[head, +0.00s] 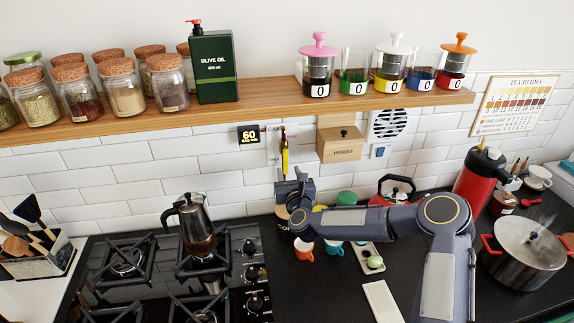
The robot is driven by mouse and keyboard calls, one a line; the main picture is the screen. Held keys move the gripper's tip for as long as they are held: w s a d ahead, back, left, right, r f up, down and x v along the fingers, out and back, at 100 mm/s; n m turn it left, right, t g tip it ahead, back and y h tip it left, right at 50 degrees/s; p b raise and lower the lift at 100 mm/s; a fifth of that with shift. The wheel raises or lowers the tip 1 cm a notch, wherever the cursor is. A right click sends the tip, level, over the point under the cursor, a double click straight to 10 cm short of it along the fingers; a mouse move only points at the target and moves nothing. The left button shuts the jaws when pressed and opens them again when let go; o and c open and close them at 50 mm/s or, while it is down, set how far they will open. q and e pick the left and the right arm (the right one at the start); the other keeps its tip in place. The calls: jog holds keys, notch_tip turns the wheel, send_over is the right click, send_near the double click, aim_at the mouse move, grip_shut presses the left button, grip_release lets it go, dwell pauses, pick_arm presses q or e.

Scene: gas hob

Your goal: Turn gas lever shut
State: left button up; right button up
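The yellow gas lever (285,152) is on a pale wall plate marked GAS (271,157), above the counter right of the hob. It stands nearly upright, its dark upper end at the top. My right gripper (290,177) is just below the lever, its fingers pointing up at the wall. The fingers look spread apart, with the lever's lower end close to the left finger. I cannot tell whether they touch. My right arm comes in from the right across the counter. My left gripper is out of view.
A moka pot (194,224) stands on the gas hob (148,283). The herbs box (341,147) is right of the lever. Cups (304,248) sit below my arm.

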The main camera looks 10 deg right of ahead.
aim_at(286, 164)
jog(key=shift+w+p, duration=0.45)
jog(key=shift+w, duration=1.2)
grip_shut()
